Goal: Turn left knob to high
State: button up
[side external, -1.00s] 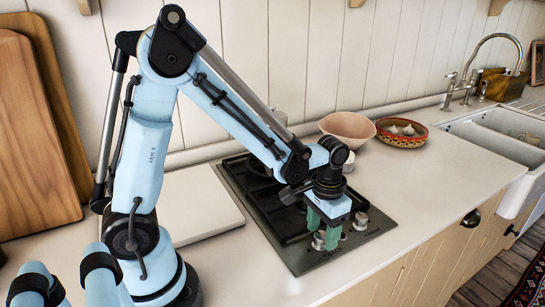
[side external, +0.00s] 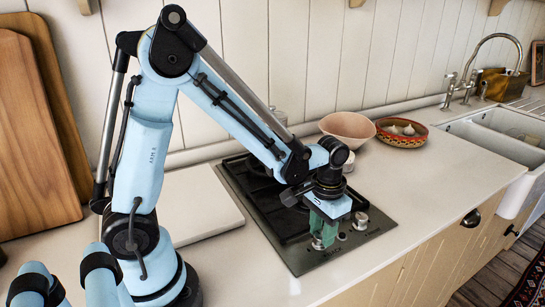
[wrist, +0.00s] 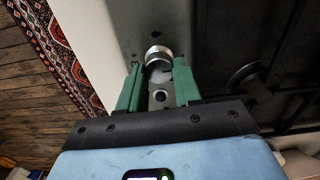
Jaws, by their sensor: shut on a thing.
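The left knob (side external: 318,243) is a silver cylinder on the front strip of the dark hob. In the wrist view the knob (wrist: 158,54) sits between the tips of my green fingers. My gripper (side external: 323,232) points down over the hob and is shut on this knob; it also shows in the wrist view (wrist: 158,66). The fingers partly cover the knob, and I cannot read its dial setting. A second silver knob (side external: 361,220) stands to the right, clear of my fingers.
The hob (side external: 302,262) is set in a pale worktop (side external: 425,180). A pink bowl (side external: 348,128) and a patterned bowl (side external: 402,135) stand behind it to the right. A white board (side external: 196,208) lies to its left. The worktop between hob and sink is clear.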

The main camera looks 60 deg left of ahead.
jog(key=n, duration=0.8)
jog(key=shift+a, duration=0.15)
jog(key=n, duration=0.5)
jog(key=shift+s, duration=0.15)
jog(key=shift+n, duration=2.1)
jog(key=o, duration=1)
jog(key=shift+o, duration=0.2)
